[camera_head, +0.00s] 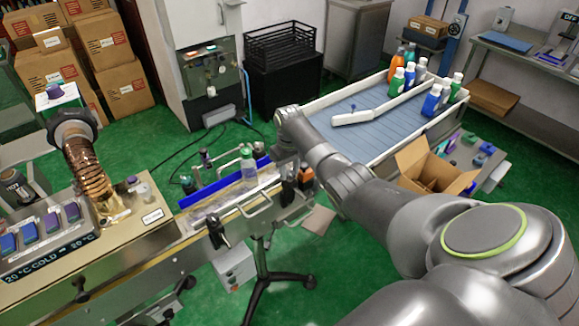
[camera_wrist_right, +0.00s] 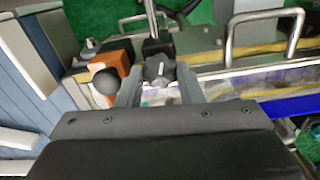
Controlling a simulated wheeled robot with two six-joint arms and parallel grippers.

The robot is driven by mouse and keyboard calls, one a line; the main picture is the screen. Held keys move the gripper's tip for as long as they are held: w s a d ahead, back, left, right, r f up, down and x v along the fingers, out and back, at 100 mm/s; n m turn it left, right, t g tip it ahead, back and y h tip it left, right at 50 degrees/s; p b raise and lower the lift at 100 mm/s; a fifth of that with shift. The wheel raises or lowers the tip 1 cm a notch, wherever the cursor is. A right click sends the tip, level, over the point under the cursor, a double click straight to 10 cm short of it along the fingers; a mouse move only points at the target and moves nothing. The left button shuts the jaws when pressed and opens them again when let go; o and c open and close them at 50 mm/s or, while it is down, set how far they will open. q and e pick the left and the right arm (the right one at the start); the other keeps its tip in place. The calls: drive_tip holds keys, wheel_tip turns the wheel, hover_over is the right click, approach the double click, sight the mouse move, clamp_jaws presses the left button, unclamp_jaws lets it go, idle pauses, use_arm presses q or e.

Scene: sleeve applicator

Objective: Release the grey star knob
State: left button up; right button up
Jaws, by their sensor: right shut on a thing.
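The grey star knob (camera_wrist_right: 157,72) shows in the right wrist view, on the side of the conveyor by a black block and a metal post. The fingers of my right gripper (camera_wrist_right: 158,84) stand on both sides of it and are shut on it. In the head view my right gripper (camera_head: 286,152) reaches down at the conveyor's far end, partly hidden by its own wrist; the knob cannot be made out there. My left gripper is not in view.
An orange block (camera_wrist_right: 122,60) with a dark ball knob sits just left of the fingers. Metal loop handles (camera_wrist_right: 264,35) stand to the right. A clear bottle (camera_head: 248,163) stands on the conveyor. A blue tray table (camera_head: 350,108) with several bottles lies beyond, near an open carton (camera_head: 432,168).

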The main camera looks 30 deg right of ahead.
sight(289, 172)
drive_tip(key=shift+r+n+p, duration=0.1)
drive_tip(key=shift+n+p, duration=0.25)
drive_tip(key=shift+n, duration=1.35)
drive_tip(key=o, duration=1)
drive_tip(key=shift+r, duration=8.7)
